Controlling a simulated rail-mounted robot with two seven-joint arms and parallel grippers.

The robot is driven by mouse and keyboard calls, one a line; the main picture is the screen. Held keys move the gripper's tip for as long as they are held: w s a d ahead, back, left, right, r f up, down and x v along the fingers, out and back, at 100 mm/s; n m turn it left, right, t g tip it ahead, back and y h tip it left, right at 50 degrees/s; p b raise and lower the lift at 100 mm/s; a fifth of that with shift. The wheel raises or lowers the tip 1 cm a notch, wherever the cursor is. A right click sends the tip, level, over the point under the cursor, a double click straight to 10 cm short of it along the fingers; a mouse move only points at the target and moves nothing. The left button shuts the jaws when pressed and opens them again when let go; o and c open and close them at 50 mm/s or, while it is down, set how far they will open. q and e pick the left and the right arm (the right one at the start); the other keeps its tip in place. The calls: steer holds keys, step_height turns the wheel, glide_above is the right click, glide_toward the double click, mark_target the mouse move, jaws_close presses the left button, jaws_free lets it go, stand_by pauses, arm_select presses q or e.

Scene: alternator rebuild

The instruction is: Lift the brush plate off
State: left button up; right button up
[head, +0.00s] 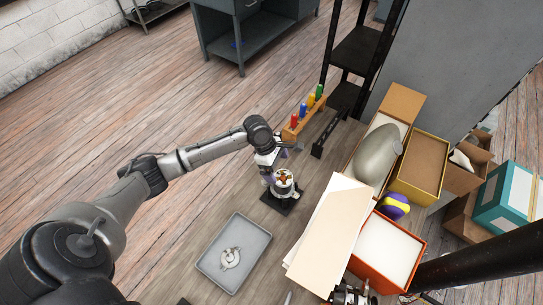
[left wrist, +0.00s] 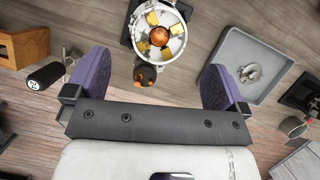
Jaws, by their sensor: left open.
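The alternator (head: 283,183) stands on a small black base (head: 272,202) on the bench; it also shows at the top of the left wrist view (left wrist: 160,45). The brush plate (left wrist: 176,22) seems to be the round face on its top, with brass-coloured blocks around a copper-coloured centre. My left gripper (head: 270,166) is at the alternator's far-left side. In the left wrist view its purple fingers (left wrist: 152,82) are wide apart with nothing gripped. A dark part with orange ends (left wrist: 145,73) shows between them, beside the alternator.
A grey tray (head: 208,262) holding a metal part (head: 230,257) lies nearer me. A wooden rack (head: 290,133) with coloured handles stands behind the alternator. Boxes (head: 420,165) and a pale board (head: 328,225) crowd the right. Bare bench lies between tray and alternator.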

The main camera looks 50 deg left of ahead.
mark_target(283, 178)
arm_select(q)
steer(key=x, duration=0.4)
steer(key=shift+w+d+f, duration=0.1)
steer(key=shift+f, duration=0.2)
steer(key=shift+d+f, duration=0.1)
steer(key=shift+f, duration=0.15)
steer(key=shift+c, duration=0.5)
steer(key=c, duration=0.9)
steer(key=shift+c, duration=0.2)
steer(key=shift+r, duration=0.1)
stand_by(0.4)
steer(key=shift+p, duration=0.4)
stand_by(0.4)
